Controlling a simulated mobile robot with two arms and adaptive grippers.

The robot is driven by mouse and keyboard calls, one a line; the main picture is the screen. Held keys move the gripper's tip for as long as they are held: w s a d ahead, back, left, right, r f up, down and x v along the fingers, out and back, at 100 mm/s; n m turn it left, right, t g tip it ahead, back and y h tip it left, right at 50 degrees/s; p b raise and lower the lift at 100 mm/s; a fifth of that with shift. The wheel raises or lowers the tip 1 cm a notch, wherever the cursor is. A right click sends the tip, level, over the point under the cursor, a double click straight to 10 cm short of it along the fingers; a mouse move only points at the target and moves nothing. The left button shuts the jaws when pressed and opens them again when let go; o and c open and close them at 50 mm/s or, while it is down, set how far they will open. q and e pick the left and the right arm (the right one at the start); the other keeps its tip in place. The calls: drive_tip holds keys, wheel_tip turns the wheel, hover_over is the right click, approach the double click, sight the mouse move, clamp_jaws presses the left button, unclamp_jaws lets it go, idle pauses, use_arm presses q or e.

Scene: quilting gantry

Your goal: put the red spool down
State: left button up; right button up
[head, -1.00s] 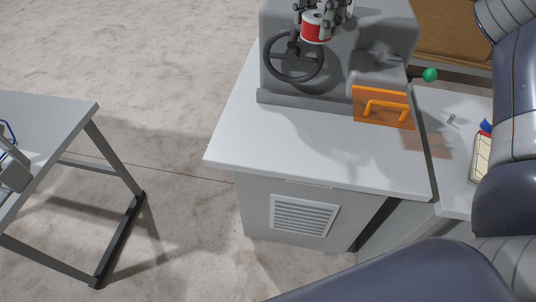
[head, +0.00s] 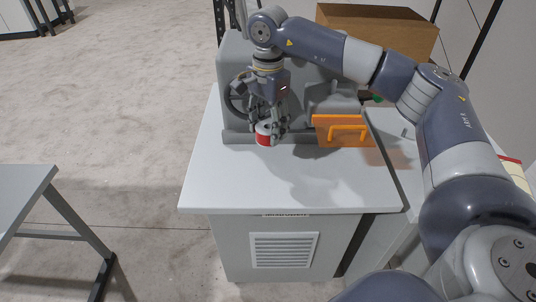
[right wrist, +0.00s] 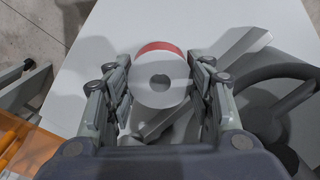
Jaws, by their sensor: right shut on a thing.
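The red spool (head: 264,139), red with pale ends, is between the fingers of my right gripper (head: 267,124) in the head view. The gripper points down and is shut on the spool, in front of the grey machine (head: 233,65). The spool is low over the white cabinet top (head: 225,180); I cannot tell whether it touches it. In the right wrist view the spool's round pale end (right wrist: 160,88) with its dark centre hole faces me, with the fingers on both sides. My left gripper is not in view.
An orange panel with a handle (head: 342,132) stands right of the spool. The machine's dark handwheel (head: 236,97) is behind the gripper. The front of the cabinet top is clear. A separate grey table (head: 25,183) stands at the left.

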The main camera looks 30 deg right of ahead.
wheel_tip(320, 180, down, 6)
drive_tip(key=shift+r+p, duration=0.15)
drive_tip(key=shift+p, duration=0.45)
wheel_tip(320, 180, down, 5)
drive_tip(key=shift+r+p, duration=0.15)
drive_tip(key=shift+p, duration=0.45)
drive_tip(key=shift+w+f, duration=0.1)
drive_tip(key=shift+f, duration=0.25)
drive_tip(key=shift+f, duration=0.15)
drive_tip(key=o, duration=1.2)
drive_tip(key=shift+c, duration=0.2)
